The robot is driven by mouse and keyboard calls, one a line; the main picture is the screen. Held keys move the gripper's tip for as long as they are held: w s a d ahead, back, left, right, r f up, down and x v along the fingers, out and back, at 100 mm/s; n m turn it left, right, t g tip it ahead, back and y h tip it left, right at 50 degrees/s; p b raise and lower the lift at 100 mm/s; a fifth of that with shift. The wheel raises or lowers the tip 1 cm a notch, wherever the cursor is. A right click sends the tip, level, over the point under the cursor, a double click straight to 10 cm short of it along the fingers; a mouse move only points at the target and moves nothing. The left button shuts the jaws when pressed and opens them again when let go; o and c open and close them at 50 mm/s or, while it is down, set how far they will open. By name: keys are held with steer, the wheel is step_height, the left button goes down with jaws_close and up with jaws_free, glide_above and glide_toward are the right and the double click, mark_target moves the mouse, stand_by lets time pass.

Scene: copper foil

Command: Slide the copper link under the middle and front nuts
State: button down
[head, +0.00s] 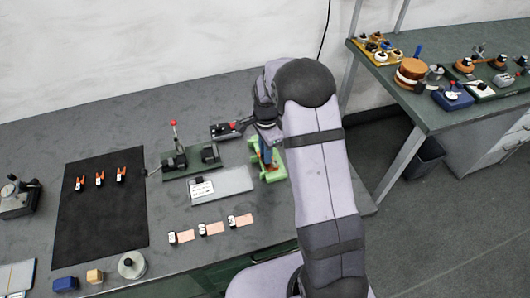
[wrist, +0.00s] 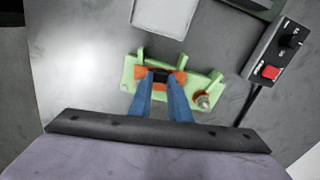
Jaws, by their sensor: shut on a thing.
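In the wrist view the green fixture (wrist: 130,75) lies below my gripper (wrist: 160,76), with upright green posts along its far side. My blue fingers are shut on a small black block on the orange copper link (wrist: 180,77). Copper shows on both sides of the fingertips, over the fixture; I cannot tell whether it touches it. Any other nuts are hidden. In the head view my arm partly covers the fixture (head: 270,173).
A grey tray (head: 222,186) and a green base with a red-knobbed lever (head: 173,124) stand left of the fixture. A black box with a red button (wrist: 270,72) and a cable lies at its right in the wrist view. Several copper strips (head: 243,220) lie nearer the front.

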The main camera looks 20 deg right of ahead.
steer(key=shift+d, duration=0.15)
steer(key=c, duration=2)
jaws_free()
steer(key=shift+w+r, duration=0.1)
steer(key=shift+r, duration=0.15)
steer(key=shift+w+r+p, duration=0.1)
steer(key=shift+r+p, duration=0.45)
steer(key=shift+d+r+p, duration=0.1)
steer(key=shift+r+p, duration=0.5)
steer(key=shift+r, duration=0.1)
steer(key=shift+r, duration=0.1)
steer(key=o, duration=0.6)
steer(key=shift+s, duration=0.2)
